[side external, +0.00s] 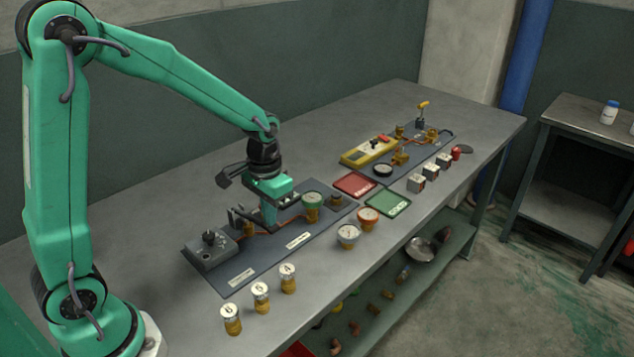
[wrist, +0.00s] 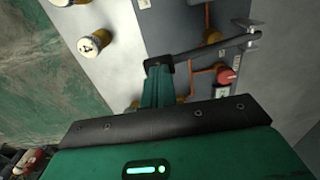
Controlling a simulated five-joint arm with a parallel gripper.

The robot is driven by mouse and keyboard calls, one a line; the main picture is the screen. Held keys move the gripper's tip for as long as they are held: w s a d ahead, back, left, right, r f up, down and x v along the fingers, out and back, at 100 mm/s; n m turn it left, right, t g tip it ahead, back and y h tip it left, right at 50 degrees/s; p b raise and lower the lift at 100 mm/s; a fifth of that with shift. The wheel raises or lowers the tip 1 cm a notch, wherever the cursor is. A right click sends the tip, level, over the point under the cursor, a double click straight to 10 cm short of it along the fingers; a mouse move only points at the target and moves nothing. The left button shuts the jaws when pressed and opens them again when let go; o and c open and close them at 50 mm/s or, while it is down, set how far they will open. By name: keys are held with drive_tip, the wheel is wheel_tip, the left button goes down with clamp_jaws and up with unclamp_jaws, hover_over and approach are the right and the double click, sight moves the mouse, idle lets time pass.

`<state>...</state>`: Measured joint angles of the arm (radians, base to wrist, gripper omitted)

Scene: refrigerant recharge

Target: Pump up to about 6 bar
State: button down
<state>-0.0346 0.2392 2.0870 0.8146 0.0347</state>
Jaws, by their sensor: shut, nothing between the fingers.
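My gripper (side external: 268,222) points down over the dark grey panel (side external: 265,262) and is shut with nothing held. In the wrist view its fingers (wrist: 159,80) end beside the black end of a dark lever (wrist: 215,46). The lever runs right to a small bracket; I cannot tell whether the fingers touch it. A grey box with a black knob (side external: 210,245) is at the panel's left end. In the wrist view a red knob (wrist: 226,75) sits near copper piping.
Yellow canisters (side external: 260,297) with white tops stand along the front edge.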

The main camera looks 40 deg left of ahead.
drive_tip(key=shift+f, duration=1.7)
drive_tip(key=shift+r, duration=2.7)
drive_tip(key=shift+f, duration=0.15)
drive_tip(key=shift+f, duration=2.55)
drive_tip(key=shift+r, duration=2.75)
drive_tip(key=shift+f, duration=0.1)
